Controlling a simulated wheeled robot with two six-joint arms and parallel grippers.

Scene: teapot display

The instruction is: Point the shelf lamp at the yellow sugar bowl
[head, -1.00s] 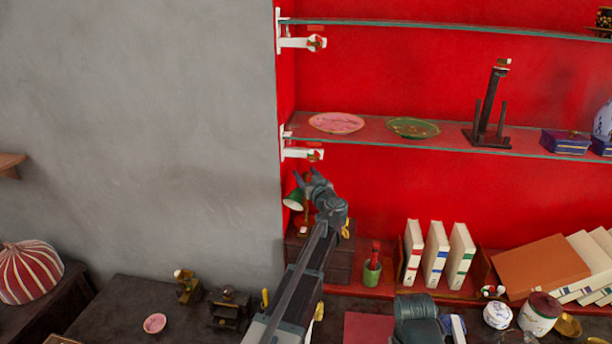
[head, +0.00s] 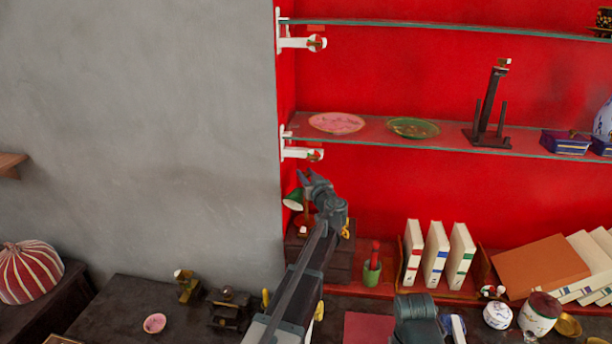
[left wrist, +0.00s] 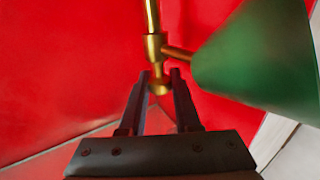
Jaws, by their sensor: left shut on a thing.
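The shelf lamp has a green cone shade (head: 293,199) and brass joints, and it stands at the left end of the red shelving below the glass shelves. My left gripper (head: 307,180) is beside the shade in the head view and hides part of the lamp. In the left wrist view my left gripper (left wrist: 160,80) is shut on the brass knob (left wrist: 159,87) at the lamp's joint, and the green shade (left wrist: 262,60) is at upper right. A yellowish round bowl (head: 567,325) is at lower right; I cannot tell if it is the sugar bowl.
The lamp is by a dark wooden box (head: 340,262). A green cup (head: 372,272) and several upright books (head: 436,254) are to its right. A glass shelf (head: 365,139) with two plates is above.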

